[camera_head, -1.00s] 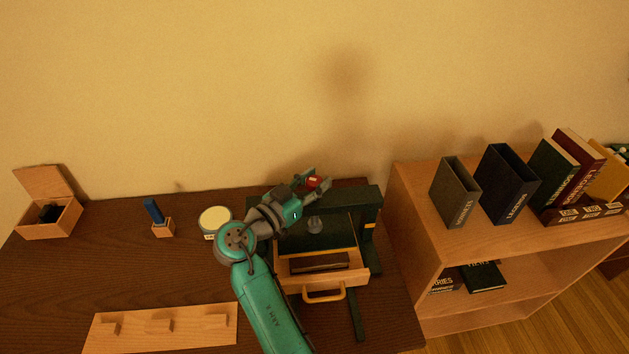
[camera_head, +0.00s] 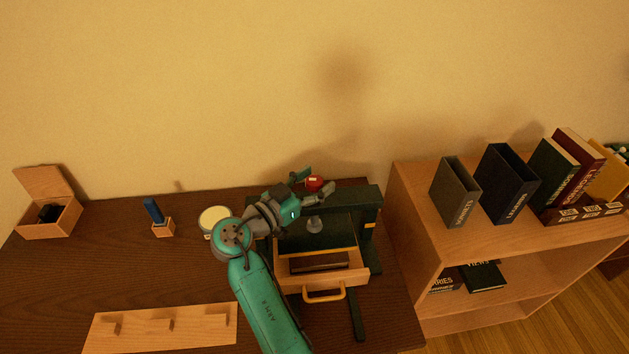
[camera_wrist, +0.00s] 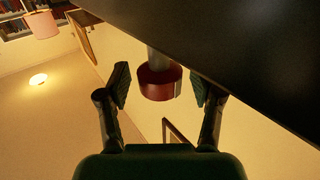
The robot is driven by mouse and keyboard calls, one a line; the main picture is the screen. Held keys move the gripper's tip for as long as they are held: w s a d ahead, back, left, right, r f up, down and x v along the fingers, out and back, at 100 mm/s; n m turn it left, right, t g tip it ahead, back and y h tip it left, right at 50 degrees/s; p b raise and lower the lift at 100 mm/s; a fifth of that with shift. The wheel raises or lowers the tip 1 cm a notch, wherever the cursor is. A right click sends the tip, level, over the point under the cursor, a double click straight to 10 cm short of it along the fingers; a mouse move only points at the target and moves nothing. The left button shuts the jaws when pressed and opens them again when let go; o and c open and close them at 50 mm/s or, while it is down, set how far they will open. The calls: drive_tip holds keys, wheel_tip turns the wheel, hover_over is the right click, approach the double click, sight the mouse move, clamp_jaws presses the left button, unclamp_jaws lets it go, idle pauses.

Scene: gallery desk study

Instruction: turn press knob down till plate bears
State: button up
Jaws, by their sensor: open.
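The red press knob (camera_head: 315,183) shows at the top of the dark green press (camera_head: 372,200) in the head view. My gripper (camera_head: 313,186) is open there, with one finger on each side of the knob. In the wrist view the red knob (camera_wrist: 160,83) on its grey shaft sits between the spread fingertips of my gripper (camera_wrist: 160,87), with a visible gap on each side. A grey rounded piece (camera_head: 314,224) shows below the beam. I cannot clearly make out the plate. A dark block (camera_head: 319,262) lies in the wooden tray (camera_head: 352,276) of the press.
A round pale-topped tin (camera_head: 213,216), a blue item in a small wooden holder (camera_head: 163,229) and an open wooden box (camera_head: 48,222) stand to the left. A pegged board (camera_head: 140,338) lies in front. A wooden shelf (camera_head: 425,215) with binders stands at the right.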

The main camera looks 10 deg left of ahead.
drive_tip(key=v, duration=1.2)
